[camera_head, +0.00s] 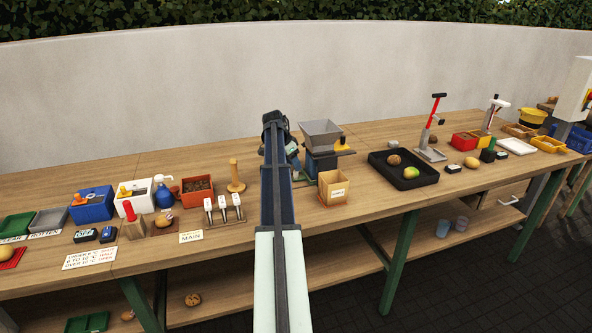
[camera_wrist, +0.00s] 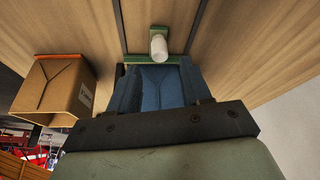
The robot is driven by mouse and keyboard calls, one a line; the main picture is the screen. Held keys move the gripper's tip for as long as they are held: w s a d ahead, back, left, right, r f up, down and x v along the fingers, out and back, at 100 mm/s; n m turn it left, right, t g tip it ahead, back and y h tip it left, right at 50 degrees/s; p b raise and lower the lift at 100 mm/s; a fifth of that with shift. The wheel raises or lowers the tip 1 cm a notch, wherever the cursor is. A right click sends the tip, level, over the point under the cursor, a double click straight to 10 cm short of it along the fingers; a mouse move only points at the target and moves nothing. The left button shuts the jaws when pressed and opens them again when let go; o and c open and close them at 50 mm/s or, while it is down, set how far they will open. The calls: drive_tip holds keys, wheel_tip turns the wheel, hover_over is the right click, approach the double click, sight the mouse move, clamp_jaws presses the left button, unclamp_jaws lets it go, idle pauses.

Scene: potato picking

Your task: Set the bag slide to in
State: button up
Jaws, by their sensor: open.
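My gripper (camera_head: 275,123) is the dark end of the arm, beside the grey hopper (camera_head: 321,133) and its dark blue stand (camera_head: 321,163); its fingertips are not clear there. In the wrist view, a green slide part (camera_wrist: 158,31) carries a white rounded knob (camera_wrist: 158,47). It lies between two dark rails on the wooden top. A creased blue piece (camera_wrist: 155,87) adjoins its green crossbar; I cannot tell exactly what it is. The knob is in front of the gripper and not between any visible fingers. In the head view my arm hides much of the slide.
An open brown paper bag (camera_head: 333,187) stands at the bench's front edge, and also shows in the wrist view (camera_wrist: 53,88). A wooden peg (camera_head: 236,178) and several white-handled levers (camera_head: 224,208) stand left of my arm. A black tray (camera_head: 403,183) lies further right.

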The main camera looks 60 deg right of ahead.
drive_tip(key=v, duration=0.8)
drive_tip(key=shift+r, duration=0.35)
drive_tip(key=shift+w, duration=0.1)
